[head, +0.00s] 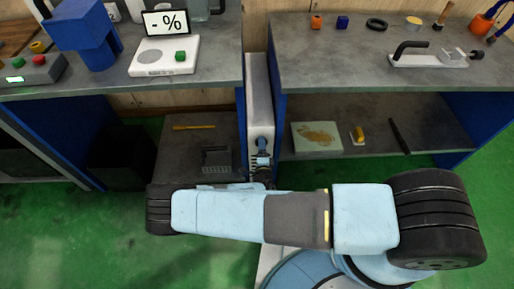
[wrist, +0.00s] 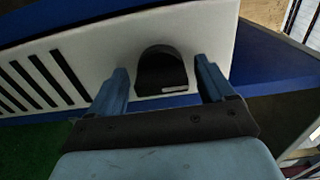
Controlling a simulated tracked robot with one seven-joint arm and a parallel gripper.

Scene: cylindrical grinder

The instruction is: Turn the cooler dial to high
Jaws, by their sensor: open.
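The cooler is a narrow white unit (head: 260,105) standing in the gap between the two benches. In the wrist view its white front panel (wrist: 100,35) has a row of black vent slots at the left. The dark dial (wrist: 160,70) sticks out of this panel, with a rounded top and a small pale mark near its lower right edge. My gripper (wrist: 162,75) is open, with one blue finger on each side of the dial. A gap shows on both sides; whether either finger touches is unclear. In the head view my gripper is small and in front of the cooler, and the dial cannot be made out.
The left bench (head: 110,88) carries a blue machine, a white scale with a green cube and a percent display. The right bench (head: 340,60) has small parts on top and a lower shelf (head: 380,110). Blue bench side panels stand close on both sides of the cooler.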

